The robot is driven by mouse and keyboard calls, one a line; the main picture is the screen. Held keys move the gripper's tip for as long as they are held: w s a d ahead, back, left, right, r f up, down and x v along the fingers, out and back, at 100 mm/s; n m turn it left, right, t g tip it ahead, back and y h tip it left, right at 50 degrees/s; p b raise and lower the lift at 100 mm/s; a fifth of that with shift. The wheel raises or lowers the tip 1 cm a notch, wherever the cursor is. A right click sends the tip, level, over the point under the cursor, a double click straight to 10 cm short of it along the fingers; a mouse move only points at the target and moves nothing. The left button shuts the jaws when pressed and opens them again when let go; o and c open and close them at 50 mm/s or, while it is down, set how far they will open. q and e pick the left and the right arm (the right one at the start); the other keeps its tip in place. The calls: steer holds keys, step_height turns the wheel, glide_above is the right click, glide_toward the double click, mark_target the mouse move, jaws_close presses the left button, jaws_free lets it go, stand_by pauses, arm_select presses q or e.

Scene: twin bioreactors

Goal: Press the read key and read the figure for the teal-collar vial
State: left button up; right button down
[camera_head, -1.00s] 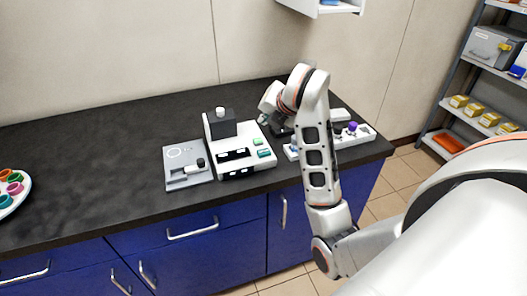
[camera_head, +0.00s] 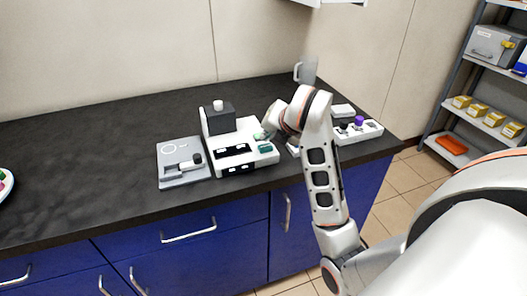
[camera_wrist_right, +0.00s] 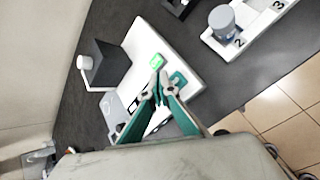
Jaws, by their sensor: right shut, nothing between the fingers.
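The white reader (camera_head: 247,160) stands on the dark counter with a black block (camera_head: 218,119) at its back; a white cap (camera_head: 218,105) tops the block. No teal collar can be made out there. A green key (camera_wrist_right: 157,61) and a teal key (camera_wrist_right: 178,80) are on the reader's top in the wrist view. My right gripper (camera_wrist_right: 163,78) is shut and empty, its fingertips over the panel close beside the green key; contact cannot be told. In the head view the gripper (camera_head: 263,134) partly hides the keys. The dark displays (camera_head: 232,150) show no legible figure. My left gripper is out of view.
A grey device (camera_head: 182,174) stands left of the reader. Right of my arm is a white numbered rack (camera_head: 372,132) with a purple-topped item (camera_head: 359,121); a grey-blue capped one (camera_wrist_right: 222,20) shows by slot 2. A grey mug (camera_head: 305,70) stands behind.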

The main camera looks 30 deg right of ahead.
steer(key=shift+f, duration=0.15)
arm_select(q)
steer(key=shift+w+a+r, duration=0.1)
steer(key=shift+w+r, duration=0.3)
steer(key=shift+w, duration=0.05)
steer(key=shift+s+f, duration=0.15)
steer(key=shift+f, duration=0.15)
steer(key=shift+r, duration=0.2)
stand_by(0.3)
arm_select(e)
steer(key=shift+f, duration=0.15)
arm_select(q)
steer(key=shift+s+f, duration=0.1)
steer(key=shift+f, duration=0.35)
arm_select(e)
steer(key=shift+f, duration=0.35)
